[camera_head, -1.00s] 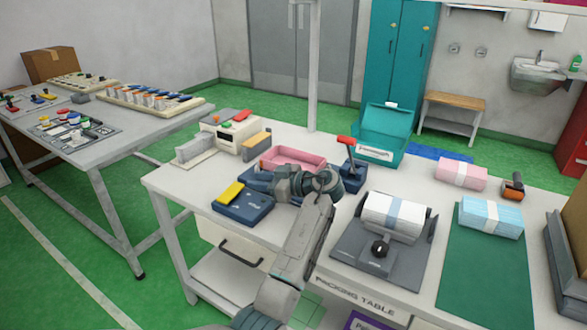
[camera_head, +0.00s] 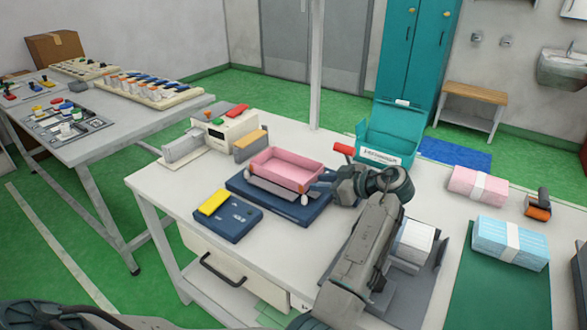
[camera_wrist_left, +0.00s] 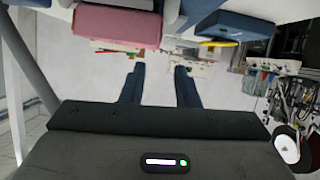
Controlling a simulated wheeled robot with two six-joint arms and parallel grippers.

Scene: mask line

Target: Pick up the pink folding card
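The pink folding card (camera_head: 286,167) has the shape of a shallow open tray with raised walls. It sits on a dark blue base (camera_head: 238,186) on the packing table. The card (camera_wrist_left: 117,26) shows there beyond the fingers at upper left. My right gripper is not in view.
A blue block with a yellow top (camera_head: 214,201) lies left of the card. A white device (camera_head: 236,133) and a teal open box (camera_head: 388,140) stand behind. Pink (camera_head: 477,185) and blue (camera_head: 510,243) packs lie at right.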

